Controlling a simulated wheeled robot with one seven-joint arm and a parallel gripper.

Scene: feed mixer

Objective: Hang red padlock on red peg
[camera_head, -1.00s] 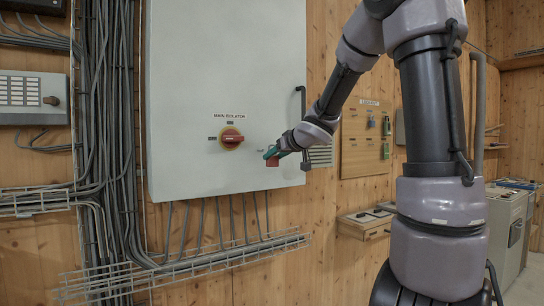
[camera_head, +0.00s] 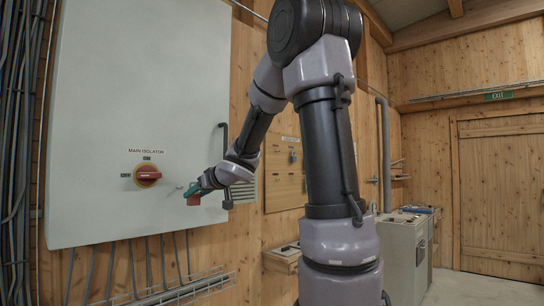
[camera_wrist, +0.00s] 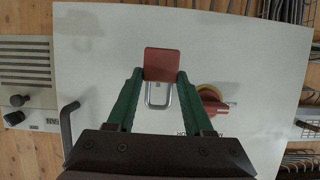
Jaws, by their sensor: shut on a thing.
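My gripper (camera_head: 200,190) is in front of the grey cabinet in the head view, to the right of the isolator switch. Its green fingers (camera_wrist: 161,76) are shut on the red padlock (camera_wrist: 162,63) in the wrist view, gripping the red body from both sides. The metal shackle (camera_wrist: 158,97) lies between the fingers, toward the palm. In the head view the padlock (camera_head: 193,200) shows as a small red block at the fingertips. A wooden board (camera_head: 280,190) hangs on the wall behind my arm, partly hidden. I cannot make out a red peg.
The grey cabinet (camera_head: 90,120) carries a red and yellow isolator switch (camera_head: 148,175) and a dark handle (camera_head: 223,138). A small wooden shelf (camera_head: 283,258) is below the board. Grey machine boxes (camera_head: 405,250) stand right of my arm. Floor is clear before the wooden door (camera_head: 500,195).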

